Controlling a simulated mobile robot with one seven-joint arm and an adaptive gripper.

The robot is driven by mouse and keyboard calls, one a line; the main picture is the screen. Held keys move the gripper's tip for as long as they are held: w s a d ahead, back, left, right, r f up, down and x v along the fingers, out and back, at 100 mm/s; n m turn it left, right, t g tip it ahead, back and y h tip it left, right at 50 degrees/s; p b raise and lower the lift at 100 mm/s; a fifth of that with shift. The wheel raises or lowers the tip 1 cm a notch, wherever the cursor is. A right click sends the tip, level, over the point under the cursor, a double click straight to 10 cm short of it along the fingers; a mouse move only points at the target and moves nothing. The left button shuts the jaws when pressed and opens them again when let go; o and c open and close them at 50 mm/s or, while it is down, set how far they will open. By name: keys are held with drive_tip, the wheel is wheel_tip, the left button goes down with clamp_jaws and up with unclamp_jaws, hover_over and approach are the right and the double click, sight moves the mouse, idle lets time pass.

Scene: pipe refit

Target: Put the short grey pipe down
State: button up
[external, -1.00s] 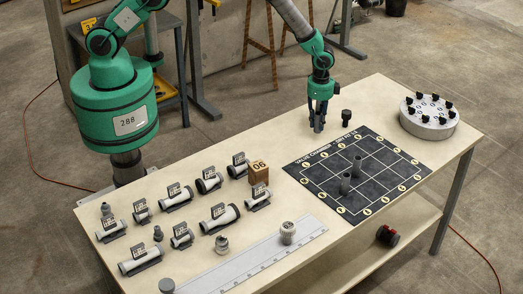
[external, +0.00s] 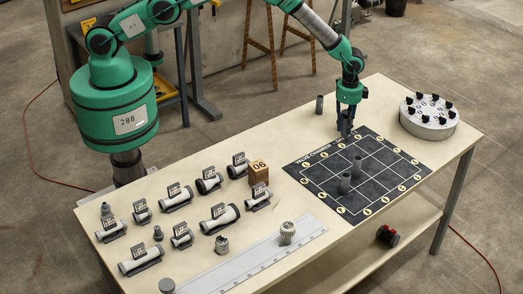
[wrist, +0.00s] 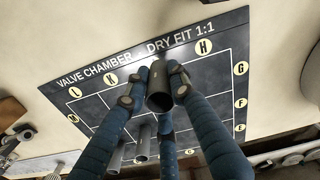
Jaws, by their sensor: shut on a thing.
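My gripper (external: 346,132) is over the far edge of the dark mat (external: 320,190) in the external view. In the wrist view its fingers (wrist: 155,92) are shut around the short grey pipe (wrist: 158,82), whose open end faces the camera. The pipe appears above the mat's lettered edge; I cannot tell whether it touches the mat. The external view barely shows it between the fingers.
Another grey pipe (external: 319,104) stands behind the mat. A round grey manifold (external: 429,123) with black knobs stands at the right. Labelled pipes in holders, a brown block (external: 258,173) and a long ruler (external: 255,258) fill the left. Much of the mat is clear.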

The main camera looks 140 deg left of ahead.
drive_tip(key=shift+w+a+f, duration=0.15)
drive_tip(key=shift+w+a, duration=0.75)
drive_tip(key=shift+a, duration=0.1)
drive_tip(key=shift+w+a+f, duration=0.1)
drive_tip(key=shift+w+a, duration=0.75)
drive_tip(key=shift+a, duration=0.1)
drive_tip(key=shift+f, duration=0.1)
drive_tip(key=shift+f, duration=1.65)
drive_tip(key=shift+f, duration=0.15)
drive_tip(key=o, duration=1)
wheel_tip(320, 180, up, 12)
